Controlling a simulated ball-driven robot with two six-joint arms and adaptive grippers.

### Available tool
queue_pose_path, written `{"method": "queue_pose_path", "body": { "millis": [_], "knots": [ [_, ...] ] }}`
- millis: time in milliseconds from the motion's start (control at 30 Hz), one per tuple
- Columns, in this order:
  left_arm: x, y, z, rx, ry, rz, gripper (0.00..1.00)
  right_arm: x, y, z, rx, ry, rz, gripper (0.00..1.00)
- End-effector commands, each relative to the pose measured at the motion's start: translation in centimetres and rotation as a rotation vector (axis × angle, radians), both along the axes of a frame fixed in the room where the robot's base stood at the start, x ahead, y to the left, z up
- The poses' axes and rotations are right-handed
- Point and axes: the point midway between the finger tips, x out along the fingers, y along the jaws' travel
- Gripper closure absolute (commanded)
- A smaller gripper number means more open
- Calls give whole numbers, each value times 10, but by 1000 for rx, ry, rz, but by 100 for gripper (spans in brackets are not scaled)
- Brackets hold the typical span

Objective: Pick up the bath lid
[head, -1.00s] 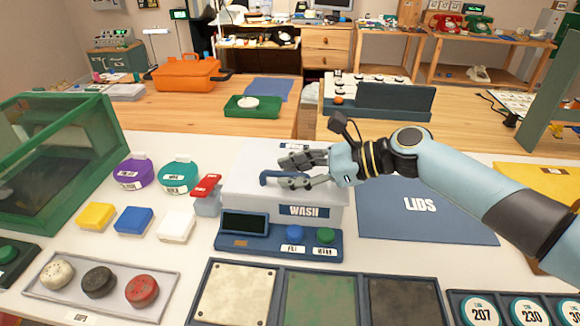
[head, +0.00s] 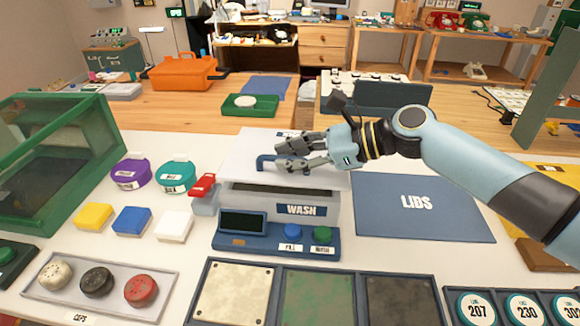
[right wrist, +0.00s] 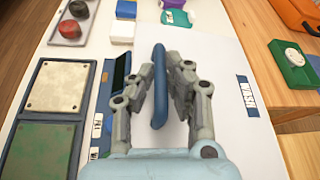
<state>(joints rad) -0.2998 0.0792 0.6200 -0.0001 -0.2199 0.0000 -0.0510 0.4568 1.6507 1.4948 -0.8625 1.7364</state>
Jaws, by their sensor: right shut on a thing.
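The bath lid (head: 322,178) is a pale flat panel with a blue bar handle (head: 268,160). It is raised above the wash bath (head: 325,210), with a dark gap showing beneath it. My right gripper (head: 285,154) is shut on the blue handle. In the right wrist view the handle (right wrist: 159,85) stands between the two fingers (right wrist: 162,90), with the white lid (right wrist: 222,110) behind. The bath has a WASH label and a blue control panel (head: 265,238) in front. My left gripper is not in view.
A blue LIDS mat (head: 425,210) lies clear right of the bath. A red-topped bottle (head: 204,195), purple and teal containers and coloured blocks stand to the left. In front are a cap tray (head: 60,298) and a row of square panels (head: 235,295).

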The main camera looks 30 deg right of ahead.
Motion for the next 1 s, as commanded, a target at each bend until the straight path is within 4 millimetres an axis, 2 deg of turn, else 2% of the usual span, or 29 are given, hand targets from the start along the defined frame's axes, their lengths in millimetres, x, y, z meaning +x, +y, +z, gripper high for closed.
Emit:
{"method": "queue_pose_path", "body": {
  "millis": [33,300,500,700,1000],
  "knots": [
    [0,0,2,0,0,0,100,-3,-4,10,-6,-4,2,100],
    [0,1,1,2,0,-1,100,-42,-48,41,-9,3,3,100],
    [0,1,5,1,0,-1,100,-61,-70,61,-6,4,4,100],
    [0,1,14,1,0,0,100,-72,-82,72,-2,0,3,100],
    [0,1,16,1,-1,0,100,-76,-88,76,-1,-1,1,100]
  ]
}}
